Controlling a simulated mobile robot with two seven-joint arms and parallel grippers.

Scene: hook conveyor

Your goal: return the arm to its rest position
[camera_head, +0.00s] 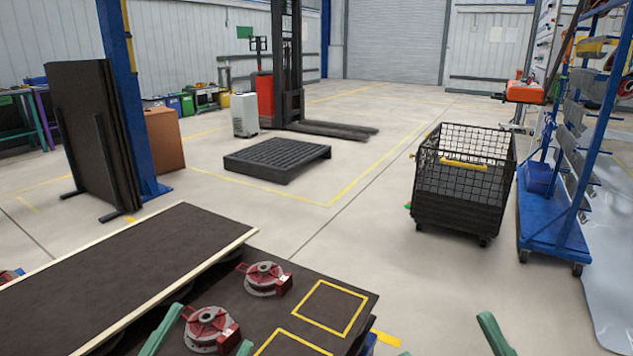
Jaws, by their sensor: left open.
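My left gripper (211,325) is at the bottom of the head view, its two green fingers spread apart. A red and grey round part (210,328) shows between the fingers; I cannot tell whether they touch it. A second red and grey part (265,278) sits on the dark table (345,286), beyond the gripper. One green finger of my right gripper (495,335) shows at the lower right, over the floor.
The table has empty yellow outlined squares (330,308). A long dark board with a pale edge (130,258) lies at the left. A black mesh cart (460,190) and a blue rack (560,235) stand at the right. A pallet (277,158) lies beyond; open floor lies between.

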